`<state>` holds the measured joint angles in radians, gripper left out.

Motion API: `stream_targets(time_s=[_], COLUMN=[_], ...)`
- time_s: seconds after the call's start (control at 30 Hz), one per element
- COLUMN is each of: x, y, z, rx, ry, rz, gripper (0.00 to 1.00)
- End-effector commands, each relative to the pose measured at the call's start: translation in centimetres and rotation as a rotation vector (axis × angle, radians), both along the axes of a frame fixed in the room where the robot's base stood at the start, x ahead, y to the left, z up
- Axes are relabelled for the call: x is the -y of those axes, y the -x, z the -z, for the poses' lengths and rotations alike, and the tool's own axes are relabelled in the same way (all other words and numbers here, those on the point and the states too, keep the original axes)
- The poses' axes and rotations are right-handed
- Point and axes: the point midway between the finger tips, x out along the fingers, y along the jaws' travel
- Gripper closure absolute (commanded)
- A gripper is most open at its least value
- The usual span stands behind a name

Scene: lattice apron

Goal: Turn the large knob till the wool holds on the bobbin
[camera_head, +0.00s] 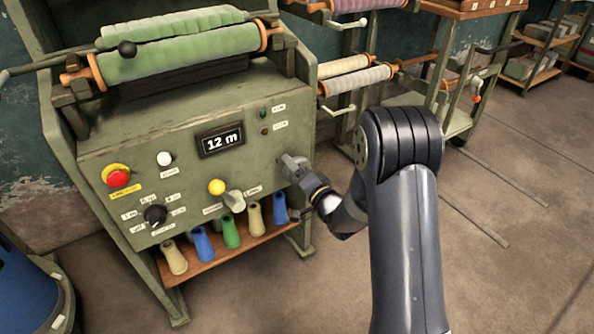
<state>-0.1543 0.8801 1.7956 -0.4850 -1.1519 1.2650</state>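A green-grey winding machine (110,140) stands at the left, with a display (220,140) reading "12 m". A round black knob (155,214) with labels around it sits low on the panel's left. I cannot tell which control is the large knob. A roll of green wool (180,54) lies on a bobbin with orange-brown ends (96,72) on top. My gripper (291,166) is at the panel's right side, far from the black knob; its fingers are too small to read, and it hides the panel behind it.
A red emergency button (117,178) and a white button (164,158) are on the panel. Several coloured cones (231,232) stand on a wooden shelf below. A rack with wool rolls (360,78) stands behind my arm.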

Motion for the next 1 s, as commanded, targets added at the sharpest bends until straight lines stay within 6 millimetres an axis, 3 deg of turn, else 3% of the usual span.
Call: stream_targets(time_s=[0.5,1.0], x=[-0.01,0.0], y=[-0.03,-0.05], z=[-0.11,-0.1], rx=[-0.184,-0.215], ry=[-0.274,-0.323], rz=[0.0,0.0], gripper=[0.49,0.49])
